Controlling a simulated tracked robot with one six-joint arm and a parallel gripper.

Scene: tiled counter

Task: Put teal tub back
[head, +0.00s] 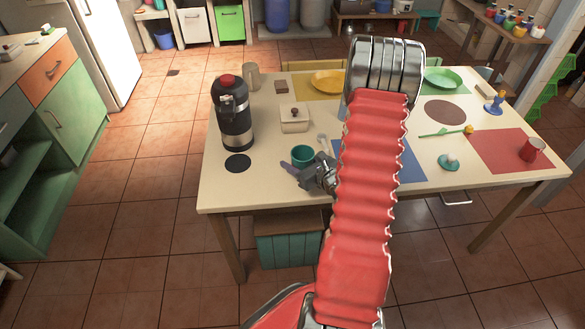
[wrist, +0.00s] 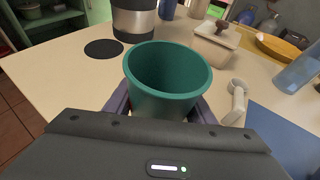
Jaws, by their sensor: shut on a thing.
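The teal tub (head: 302,154) is upright at the near part of the table, with its open, empty top facing up. It also shows large in the wrist view (wrist: 160,105). My gripper (head: 307,168) is shut on it, with a purple-grey finger on each side in the wrist view. I cannot tell whether the tub's base touches the table. A dark round mat (head: 237,163) lies bare on the table to the left of the tub. It shows at the upper left of the wrist view (wrist: 103,48).
A black and steel flask (head: 233,115) stands behind the dark mat. A cream lidded box (head: 294,121) is behind the tub. A white spoon-like thing (wrist: 235,100) lies to its right, beside a blue mat (head: 412,165). The table's front left corner is clear.

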